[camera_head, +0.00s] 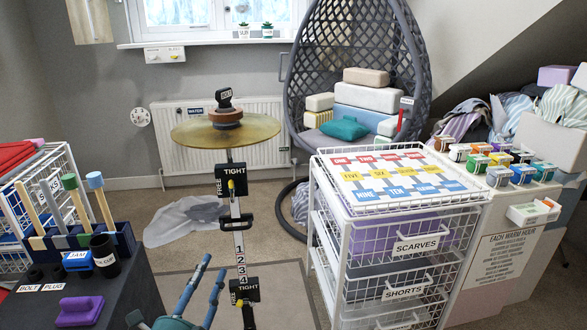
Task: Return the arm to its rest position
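My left gripper (214,266) shows at the bottom of the head view, left of centre. Its two blue fingers point up and away from me, with a gap between the tips and nothing seen in it. It is in front of the black-and-white stand (240,262), over the floor side of the dark table; I cannot tell how far it is from the stand. Part of its teal body is cut off by the lower edge. My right gripper is not in view.
A dark table (130,290) with a tool rack and purple block (80,311) stands left. A brass cymbal (225,131) tops the stand. A white wire drawer unit (345,265) stands right, before a hanging chair (360,70). Carpet (175,255) between them is partly clear.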

